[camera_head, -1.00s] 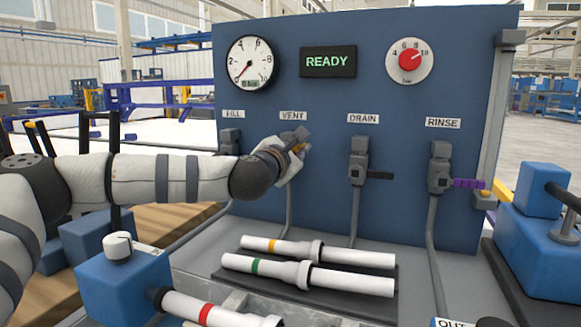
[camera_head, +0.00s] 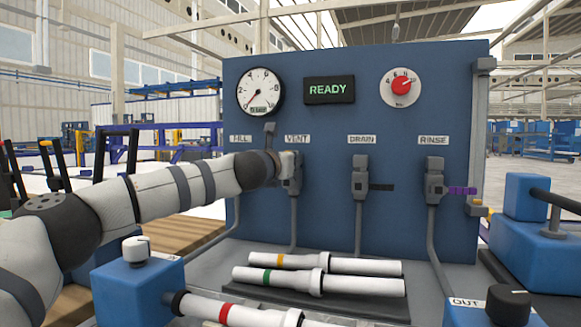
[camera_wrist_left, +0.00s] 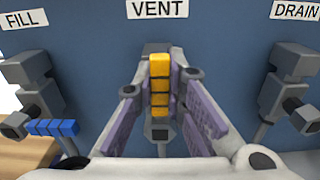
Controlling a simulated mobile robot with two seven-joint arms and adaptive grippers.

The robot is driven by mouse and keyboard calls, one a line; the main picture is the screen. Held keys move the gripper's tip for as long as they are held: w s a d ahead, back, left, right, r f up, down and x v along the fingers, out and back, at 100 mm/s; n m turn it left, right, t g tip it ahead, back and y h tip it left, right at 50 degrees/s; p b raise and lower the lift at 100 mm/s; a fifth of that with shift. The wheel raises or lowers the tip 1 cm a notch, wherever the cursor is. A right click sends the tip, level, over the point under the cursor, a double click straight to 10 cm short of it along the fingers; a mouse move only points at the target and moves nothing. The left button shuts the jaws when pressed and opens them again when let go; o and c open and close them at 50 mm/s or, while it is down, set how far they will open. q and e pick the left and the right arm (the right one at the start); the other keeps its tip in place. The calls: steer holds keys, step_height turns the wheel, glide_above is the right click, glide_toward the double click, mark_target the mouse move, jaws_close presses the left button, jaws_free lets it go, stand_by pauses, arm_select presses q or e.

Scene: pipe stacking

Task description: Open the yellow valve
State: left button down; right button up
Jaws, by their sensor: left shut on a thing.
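The yellow valve handle (camera_wrist_left: 160,84) is under the VENT label in the left wrist view. It stands upright in line with the valve body, between the two fingers of my left gripper (camera_wrist_left: 160,98). The gripper is shut on it, with the purple-padded fingers along its two sides. In the head view my left gripper (camera_head: 289,168) is at the VENT valve (camera_head: 294,184), and the wrist and gripper hide the handle there. My right gripper is not in view.
The FILL valve's blue handle (camera_wrist_left: 54,127) sticks out sideways to the left of my gripper. The DRAIN valve's black handle (camera_head: 382,187) and the RINSE valve's purple handle (camera_head: 462,190) also lie sideways. White pipes (camera_head: 320,280) lie below the panel. The display (camera_head: 329,89) reads READY.

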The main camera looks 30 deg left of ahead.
arm_select(q)
steer(key=shift+a+n, duration=0.1)
steer(key=shift+n, duration=0.2)
steer(key=c, duration=1.6)
jaws_free()
steer(key=v, duration=1.2)
steer(key=shift+r, duration=0.2)
